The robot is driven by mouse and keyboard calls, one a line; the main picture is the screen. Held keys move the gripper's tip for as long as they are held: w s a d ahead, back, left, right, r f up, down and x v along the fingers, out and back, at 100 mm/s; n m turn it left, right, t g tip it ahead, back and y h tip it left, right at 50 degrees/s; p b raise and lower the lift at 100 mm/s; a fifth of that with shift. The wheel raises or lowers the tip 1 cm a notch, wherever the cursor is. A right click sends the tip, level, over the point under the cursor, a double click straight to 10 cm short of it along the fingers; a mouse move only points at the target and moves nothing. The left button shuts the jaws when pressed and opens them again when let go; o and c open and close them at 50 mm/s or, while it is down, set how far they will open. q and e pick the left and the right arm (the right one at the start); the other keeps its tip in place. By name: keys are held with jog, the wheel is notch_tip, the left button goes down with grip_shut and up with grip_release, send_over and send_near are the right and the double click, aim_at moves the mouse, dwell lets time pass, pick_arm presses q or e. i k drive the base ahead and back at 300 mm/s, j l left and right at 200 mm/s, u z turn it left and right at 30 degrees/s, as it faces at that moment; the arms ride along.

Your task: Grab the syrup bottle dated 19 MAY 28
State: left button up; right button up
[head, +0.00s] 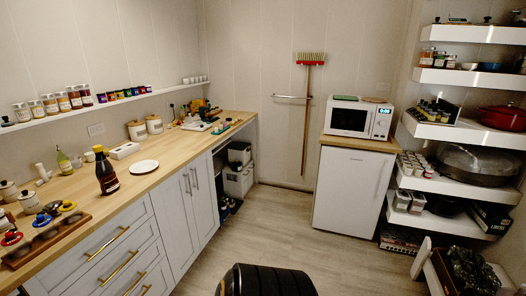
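A smaller yellow-green bottle (64,162) stands farther back against the wall. Neither of my grippers is in view.
A white plate (144,166) lies beside the dark bottle. A wooden tray (45,240) with round hollows is at the near left. Jars line the wall shelf (60,115). A microwave (350,118) stands on a white cabinet. The middle floor (275,220) is clear.

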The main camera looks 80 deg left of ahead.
aim_at(105, 173)
jog(key=u, duration=4.05)
